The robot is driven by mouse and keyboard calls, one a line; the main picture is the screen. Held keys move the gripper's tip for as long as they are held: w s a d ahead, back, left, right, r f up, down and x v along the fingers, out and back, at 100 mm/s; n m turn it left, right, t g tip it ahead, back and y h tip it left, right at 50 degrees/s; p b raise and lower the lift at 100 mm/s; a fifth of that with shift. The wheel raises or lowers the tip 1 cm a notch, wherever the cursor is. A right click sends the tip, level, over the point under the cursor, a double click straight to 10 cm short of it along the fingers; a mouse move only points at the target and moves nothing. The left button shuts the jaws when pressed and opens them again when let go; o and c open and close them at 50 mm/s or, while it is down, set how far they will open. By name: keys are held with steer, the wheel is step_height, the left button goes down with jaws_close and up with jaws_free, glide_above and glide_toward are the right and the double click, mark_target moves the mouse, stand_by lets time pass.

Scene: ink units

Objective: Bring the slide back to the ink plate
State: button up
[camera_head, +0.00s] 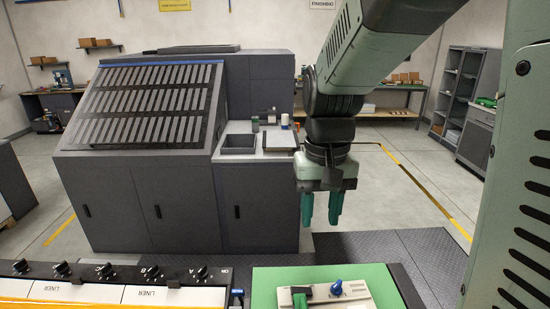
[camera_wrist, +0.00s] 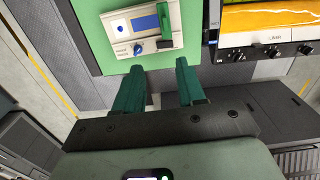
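My gripper (camera_head: 321,212) hangs fingers down with its two green fingers apart and nothing between them. In the wrist view its fingers (camera_wrist: 160,68) also stand apart, with the device beyond their tips. A beige device (camera_head: 355,291), probably the ink plate unit, lies on a green surface (camera_head: 265,280). It also shows in the wrist view (camera_wrist: 122,27), with a blue window (camera_wrist: 145,23) and a blue knob (camera_wrist: 138,48). A green bar-like part (camera_wrist: 165,22), perhaps the slide, lies across one end of it. In the head view, the device's lower part is cut off.
A console with several black knobs (camera_head: 105,271), white tabs (camera_head: 148,296) and an orange strip stands at the lower left. A large grey cabinet (camera_head: 120,200) with a slanted slotted panel (camera_head: 147,104) stands behind. The floor on the right (camera_head: 385,200) is open.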

mark_target(303, 301)
steer(key=w+a+f+g, duration=0.1)
steer(key=w+f+g, duration=0.15)
steer(key=f, duration=0.55)
steer(key=w+a+f+g, duration=0.1)
steer(key=w+f+g, duration=0.15)
steer(key=f, duration=0.65)
steer(key=shift+t, duration=0.3)
steer(key=x, duration=1)
steer(key=shift+s+d+f, duration=0.1)
steer(key=shift+d+f, duration=0.2)
steer(key=shift+f, duration=0.1)
jaws_close()
